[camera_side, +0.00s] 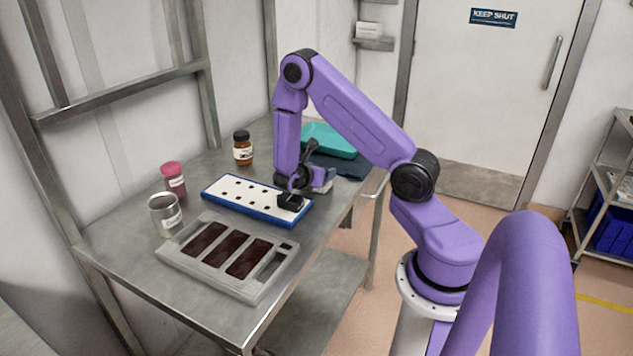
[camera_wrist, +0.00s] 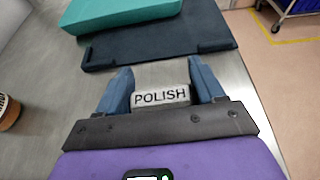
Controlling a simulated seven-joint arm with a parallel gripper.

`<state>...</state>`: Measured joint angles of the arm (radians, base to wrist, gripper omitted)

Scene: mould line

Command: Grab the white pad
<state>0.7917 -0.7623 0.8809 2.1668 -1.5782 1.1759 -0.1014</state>
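The white pad (camera_wrist: 160,97) shows in the wrist view as an off-white block with "POLISH" in dark letters on its near face. My gripper (camera_wrist: 160,72) has its two blue fingers on either side of the pad. The pad fills nearly all of the gap between them, and I cannot tell whether the fingers press on it. In the side view my gripper (camera_side: 305,185) is low over the table's right part. A pale bit of the pad (camera_side: 323,186) shows beside it; the rest is hidden by the gripper.
A dark blue mat (camera_wrist: 160,42) and a teal tray (camera_side: 328,139) lie beyond the gripper. A white board with holes in a blue frame (camera_side: 235,208) lies to the left. A grey mould (camera_side: 240,285), a tin (camera_side: 165,215) and two jars also stand on the table.

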